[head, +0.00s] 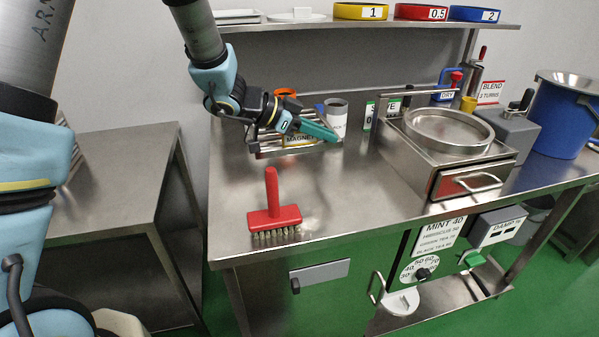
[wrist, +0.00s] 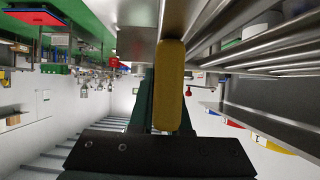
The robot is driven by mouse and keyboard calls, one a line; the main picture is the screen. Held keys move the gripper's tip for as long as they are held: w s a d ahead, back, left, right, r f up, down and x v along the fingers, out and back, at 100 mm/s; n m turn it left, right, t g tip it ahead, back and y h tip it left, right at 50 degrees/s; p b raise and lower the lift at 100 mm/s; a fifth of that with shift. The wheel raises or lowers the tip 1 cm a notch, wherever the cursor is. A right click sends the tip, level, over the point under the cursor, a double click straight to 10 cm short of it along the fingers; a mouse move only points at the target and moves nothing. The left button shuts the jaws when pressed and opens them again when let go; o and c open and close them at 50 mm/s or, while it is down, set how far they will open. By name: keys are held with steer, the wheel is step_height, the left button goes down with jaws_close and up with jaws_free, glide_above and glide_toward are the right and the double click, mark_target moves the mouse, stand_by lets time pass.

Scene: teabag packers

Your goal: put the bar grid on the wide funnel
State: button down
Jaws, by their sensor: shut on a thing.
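My gripper (head: 330,134) with teal fingers is over the back left of the steel bench. In the wrist view it is shut on a yellow handle (wrist: 171,85). The bar grid (head: 262,149), with steel bars, lies just under and behind the gripper in the head view, partly hidden by it and by a yellow MAGNET label. Steel bars (wrist: 285,58) also show beside the handle in the wrist view. A wide steel cone-like top, likely the wide funnel (head: 572,80), sits on the blue drum at the far right; its inside is hard to see.
A red brush (head: 273,215) stands at the front left of the bench. A round steel sieve (head: 448,130) sits on a drawer box (head: 470,177) at the right. A grey cup (head: 336,112) stands close behind my gripper. A shelf (head: 345,25) overhangs the back.

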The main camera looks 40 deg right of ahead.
steer(key=shift+w+d+f, duration=0.15)
steer(key=shift+d+f, duration=0.3)
steer(key=shift+f, duration=0.2)
steer(key=shift+f+p, duration=0.4)
steer(key=shift+f, duration=4.35)
steer(key=shift+f, duration=0.2)
steer(key=c, duration=0.9)
jaws_free()
steer(key=shift+r, duration=0.25)
steer(key=b+v, duration=0.1)
steer(key=v, duration=1.1)
steer(key=shift+w+f+b, duration=0.15)
steer(key=shift+b, duration=0.25)
